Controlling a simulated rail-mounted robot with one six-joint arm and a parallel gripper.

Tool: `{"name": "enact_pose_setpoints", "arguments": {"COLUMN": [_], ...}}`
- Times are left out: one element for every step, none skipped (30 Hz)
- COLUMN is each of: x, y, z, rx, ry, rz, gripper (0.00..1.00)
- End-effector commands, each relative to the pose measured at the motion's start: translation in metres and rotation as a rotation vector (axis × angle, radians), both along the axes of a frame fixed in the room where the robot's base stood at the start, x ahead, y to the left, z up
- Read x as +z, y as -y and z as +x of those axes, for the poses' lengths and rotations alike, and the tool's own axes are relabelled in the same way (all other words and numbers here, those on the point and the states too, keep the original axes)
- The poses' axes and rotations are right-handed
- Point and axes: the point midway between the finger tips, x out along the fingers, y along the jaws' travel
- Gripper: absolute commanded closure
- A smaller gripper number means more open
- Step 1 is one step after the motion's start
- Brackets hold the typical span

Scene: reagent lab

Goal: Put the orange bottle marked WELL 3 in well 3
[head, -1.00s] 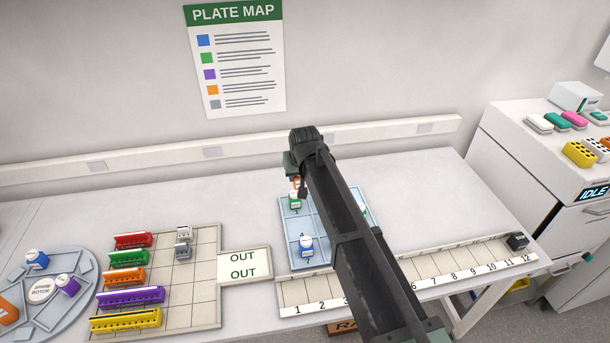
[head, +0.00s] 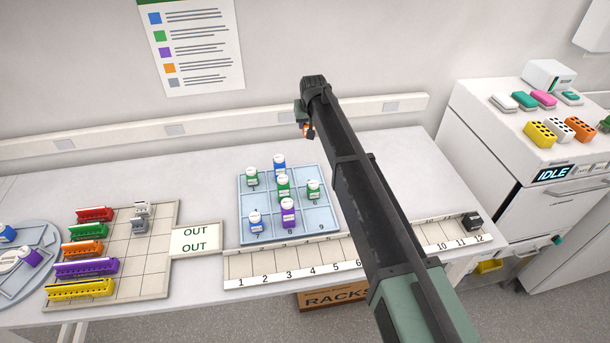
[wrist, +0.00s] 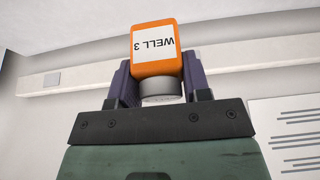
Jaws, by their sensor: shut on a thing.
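My gripper (wrist: 160,88) is shut on the orange bottle (wrist: 151,67) in the wrist view. The bottle's white label reads WELL 3 upside down, and its grey cap lies between the dark fingers. In the head view the bottle is a small orange patch (head: 308,130) under my gripper, raised near the back right of the pale blue well tray (head: 322,211). The tray is a grid on the bench, with a 9 readable at its front right. Its back right cell looks empty; the number there cannot be read.
Several bottles stand in the tray, among them a blue one (head: 280,163) at back middle and a green one (head: 314,189) at middle right. A numbered strip (head: 270,265) runs in front. My arm crosses the right side. Bare bench (head: 385,150) lies behind it.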

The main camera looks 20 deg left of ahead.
Motion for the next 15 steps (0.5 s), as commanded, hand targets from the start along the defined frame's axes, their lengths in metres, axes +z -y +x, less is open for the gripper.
{"name": "enact_pose_setpoints", "arguments": {"x": [-0.008, -0.014, -0.024, -0.033, -0.043, -0.057, -0.068, -0.079, -0.093, -0.103, -0.113, -0.127, -0.136, -0.145, -0.153], "y": [0.0, 0.0, 0.0, 0.0, 0.0, 0.0, 0.0, 0.0, 0.0, 0.0, 0.0, 0.0, 0.0, 0.0, 0.0], "z": [0.0, 0.0, 0.0, 0.0, 0.0, 0.0, 0.0, 0.0, 0.0, -0.001, 0.0, -0.001, -0.001, -0.001, -0.001], "rx": [0.0, 0.0, 0.0, 0.0, 0.0, 0.0, 0.0, 0.0, 0.0, 0.0, 0.0, 0.0, 0.0, 0.0, 0.0], "ry": [0.0, 0.0, 0.0, 0.0, 0.0, 0.0, 0.0, 0.0, 0.0, 0.0, 0.0, 0.0, 0.0, 0.0, 0.0], "rz": [0.0, 0.0, 0.0, 0.0, 0.0, 0.0, 0.0, 0.0, 0.0, 0.0, 0.0, 0.0, 0.0, 0.0, 0.0], "gripper": [0.79, 0.79, 0.79, 0.79, 0.79, 0.79, 0.79, 0.79, 0.79, 0.79, 0.79, 0.79, 0.79, 0.79, 0.79]}}
